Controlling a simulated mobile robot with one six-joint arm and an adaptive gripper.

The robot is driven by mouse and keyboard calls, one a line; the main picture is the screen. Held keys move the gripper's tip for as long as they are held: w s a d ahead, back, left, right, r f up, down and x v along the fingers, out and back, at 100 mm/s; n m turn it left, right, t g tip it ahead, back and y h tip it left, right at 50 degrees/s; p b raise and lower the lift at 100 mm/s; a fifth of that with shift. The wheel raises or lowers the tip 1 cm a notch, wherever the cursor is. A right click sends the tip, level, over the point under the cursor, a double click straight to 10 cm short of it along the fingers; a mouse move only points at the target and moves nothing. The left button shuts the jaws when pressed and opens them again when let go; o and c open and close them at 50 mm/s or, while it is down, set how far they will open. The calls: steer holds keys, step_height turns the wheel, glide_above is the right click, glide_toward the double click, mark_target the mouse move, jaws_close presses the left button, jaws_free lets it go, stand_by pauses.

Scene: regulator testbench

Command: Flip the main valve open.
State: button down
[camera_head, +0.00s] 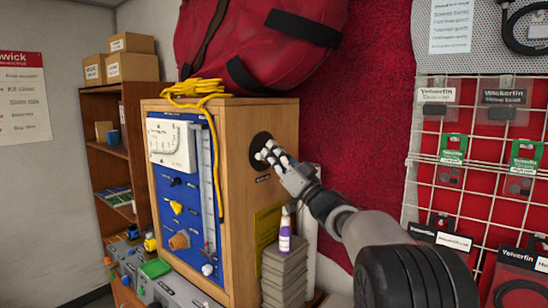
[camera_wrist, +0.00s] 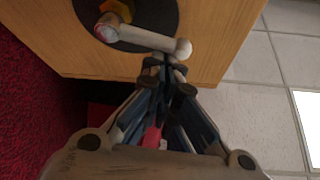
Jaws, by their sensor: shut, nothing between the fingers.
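The main valve sits on the right side of the wooden cabinet (camera_head: 286,118), on a round black plate (camera_head: 257,141). In the wrist view its pale lever (camera_wrist: 145,38) lies across the black plate (camera_wrist: 160,14), with a rounded knob at its right end and an orange-yellow nut by its left end. My gripper (camera_wrist: 168,62) is shut and empty, with its fingertips right beside the knob end. I cannot tell whether they touch it. In the head view my gripper (camera_head: 276,158) reaches the plate from the right and hides part of the lever.
The cabinet's blue front panel (camera_head: 190,219) carries gauges and knobs. A yellow cable (camera_head: 196,90) and a red bag (camera_head: 255,45) lie on top. Below my arm a small bottle (camera_head: 284,234) stands on a grey stack (camera_head: 284,275). A wire rack (camera_head: 475,165) hangs at the right.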

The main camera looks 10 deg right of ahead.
steer(key=shift+f+n, duration=0.15)
steer(key=shift+n, duration=0.25)
steer(key=v, duration=1.2)
stand_by(0.3)
